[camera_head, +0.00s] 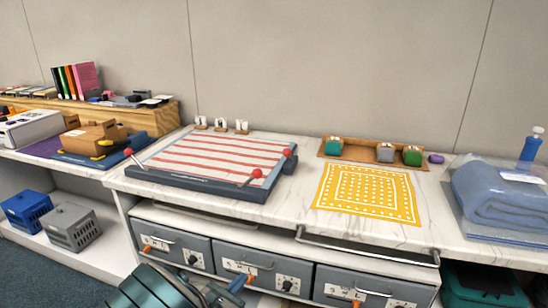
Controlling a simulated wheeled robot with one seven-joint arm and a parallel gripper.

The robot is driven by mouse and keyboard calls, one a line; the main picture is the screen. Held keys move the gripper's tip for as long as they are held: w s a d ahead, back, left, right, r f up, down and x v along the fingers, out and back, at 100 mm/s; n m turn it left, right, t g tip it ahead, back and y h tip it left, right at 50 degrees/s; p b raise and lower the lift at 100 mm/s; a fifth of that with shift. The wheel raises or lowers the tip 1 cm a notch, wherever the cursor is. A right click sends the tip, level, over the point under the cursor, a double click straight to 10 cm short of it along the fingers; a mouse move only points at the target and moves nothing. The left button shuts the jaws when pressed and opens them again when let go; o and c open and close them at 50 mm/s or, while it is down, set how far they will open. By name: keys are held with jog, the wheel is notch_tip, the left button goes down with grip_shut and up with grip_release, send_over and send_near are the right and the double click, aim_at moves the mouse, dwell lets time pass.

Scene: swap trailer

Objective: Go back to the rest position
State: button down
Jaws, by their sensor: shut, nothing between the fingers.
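My gripper (238,284) shows low in the head view, in front of the grey drawers. Its blue fingertip part is small, and the rest is partly cut off by the bottom edge. It is shut and holds nothing. My teal arm (150,288) reaches in from the bottom edge beside it. The gripper is below the level of the marble counter (300,228) and apart from the things on top.
A red-striped board (215,158) with red-knobbed levers lies on the counter. A yellow dotted mat (368,192) lies right of it, before a wooden tray (325,150) with colored blocks. A folded blue bundle (500,190) is far right. A metal rail (365,250) fronts the counter.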

jog(key=s+d+r+m+g+h+p, duration=0.1)
jog(key=s+d+r+m+g+p, duration=0.25)
jog(key=d+r+m+g, duration=0.45)
jog(key=s+d+r+m+g+p, duration=0.4)
jog(key=d+r+m, duration=0.45)
jog(key=d, duration=0.55)
jog(key=s+d+r+m+y+p, duration=0.2)
jog(key=s+r+m+y+p, duration=0.2)
jog(key=s+r+m, duration=0.2)
jog(key=s+d+r+m+y+p, duration=0.1)
jog(key=s+r+m+y+p, duration=0.2)
jog(key=r, duration=0.8)
jog(key=s+m+y, duration=0.2)
jog(key=s+m, duration=0.1)
jog(key=s, duration=0.1)
jog(key=shift+s+d+r+m+p, duration=0.2)
jog(key=shift+s+d+m+p, duration=0.05)
jog(key=shift+d+m+p, duration=0.1)
